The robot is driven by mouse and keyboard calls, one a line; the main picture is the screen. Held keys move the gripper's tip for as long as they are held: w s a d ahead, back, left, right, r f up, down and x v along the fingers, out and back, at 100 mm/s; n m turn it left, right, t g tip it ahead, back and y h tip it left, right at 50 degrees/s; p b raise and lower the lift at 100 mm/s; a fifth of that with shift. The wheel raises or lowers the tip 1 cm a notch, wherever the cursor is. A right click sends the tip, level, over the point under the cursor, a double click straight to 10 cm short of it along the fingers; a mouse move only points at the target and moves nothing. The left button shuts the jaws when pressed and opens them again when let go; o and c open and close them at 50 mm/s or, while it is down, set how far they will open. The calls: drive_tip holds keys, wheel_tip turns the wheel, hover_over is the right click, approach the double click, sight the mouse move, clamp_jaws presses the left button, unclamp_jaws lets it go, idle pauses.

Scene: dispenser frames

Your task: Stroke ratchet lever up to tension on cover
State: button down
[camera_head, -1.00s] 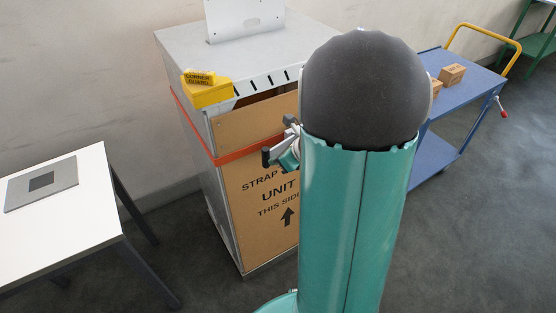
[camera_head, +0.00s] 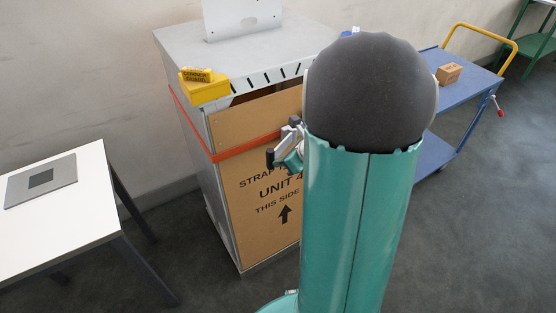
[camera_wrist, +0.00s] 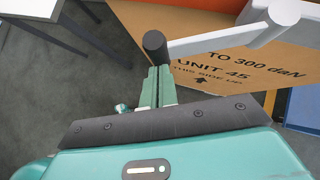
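The cardboard-coloured unit (camera_head: 228,130) has a grey cover (camera_head: 180,48) on top and an orange-red strap (camera_head: 245,146) around it. Part of the ratchet, with a dark grip (camera_head: 270,158), shows at the strap beside my arm. In the wrist view the lever is a pale grey bar (camera_wrist: 220,40) with a dark round grip (camera_wrist: 155,42) at its left end and a grey cylinder at its right. My gripper (camera_wrist: 158,72) has its green fingers close together, with the tips right at the dark grip. Contact is hard to tell. My arm hides the unit's right side.
A yellow corner guard (camera_head: 205,88) sits on the cover's front left corner. A white table (camera_head: 75,215) with a grey plate stands left. A blue cart (camera_head: 465,85) with a small box (camera_head: 448,74) stands right. Dark floor is clear at the lower right.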

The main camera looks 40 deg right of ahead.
drive_tip(key=v, duration=1)
drive_tip(key=shift+s, duration=0.45)
drive_tip(key=shift+a, duration=0.15)
idle(0.5)
